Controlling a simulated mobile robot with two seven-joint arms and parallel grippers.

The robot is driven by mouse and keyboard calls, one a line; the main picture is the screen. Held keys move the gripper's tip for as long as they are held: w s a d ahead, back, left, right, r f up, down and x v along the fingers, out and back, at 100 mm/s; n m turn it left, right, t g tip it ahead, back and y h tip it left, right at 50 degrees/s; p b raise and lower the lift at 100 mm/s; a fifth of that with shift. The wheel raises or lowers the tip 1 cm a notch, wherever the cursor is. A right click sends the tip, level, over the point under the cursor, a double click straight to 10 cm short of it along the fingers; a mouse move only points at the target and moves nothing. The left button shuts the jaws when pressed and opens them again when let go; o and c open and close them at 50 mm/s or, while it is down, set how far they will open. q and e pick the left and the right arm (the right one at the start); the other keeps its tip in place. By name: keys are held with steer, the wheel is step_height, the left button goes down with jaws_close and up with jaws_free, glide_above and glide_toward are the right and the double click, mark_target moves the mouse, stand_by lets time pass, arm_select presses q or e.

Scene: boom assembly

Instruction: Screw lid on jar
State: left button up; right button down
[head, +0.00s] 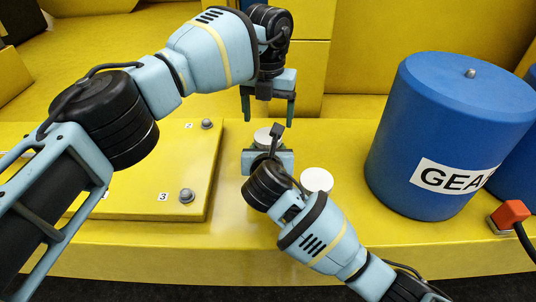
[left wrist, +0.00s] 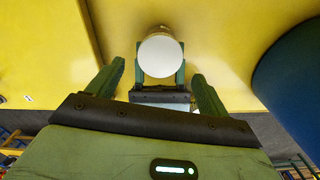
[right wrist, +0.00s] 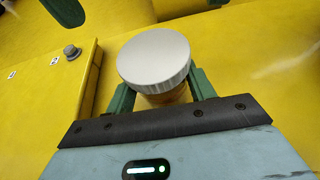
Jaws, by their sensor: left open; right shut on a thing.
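A jar (right wrist: 165,98) with a yellowish-brown body stands between the fingers of my right gripper (right wrist: 160,88), which is shut on it from the side. A white lid (right wrist: 155,58) with a ribbed edge sits on top of the jar, above the right fingers. From these frames I cannot tell how tightly it is seated. The lid also shows in the head view (head: 263,136) and in the left wrist view (left wrist: 160,55). My left gripper (head: 269,118) is open and empty, pointing down just above the lid, with its fingers apart on either side.
A white round object (head: 316,180) stands on the yellow surface right of my right wrist. A large blue drum (head: 430,130) stands farther right, with a red-capped part (head: 510,214) near it. A raised yellow panel (head: 150,185) with bolts lies left.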

mark_target(268, 131)
arm_select(q)
steer(key=shift+r+n, duration=1.3)
steer(key=shift+r, duration=0.15)
steer(key=shift+f, duration=0.1)
steer(key=shift+f, duration=3.95)
steer(key=shift+c, duration=0.5)
steer(key=c, duration=0.9)
steer(key=shift+m, duration=1.6)
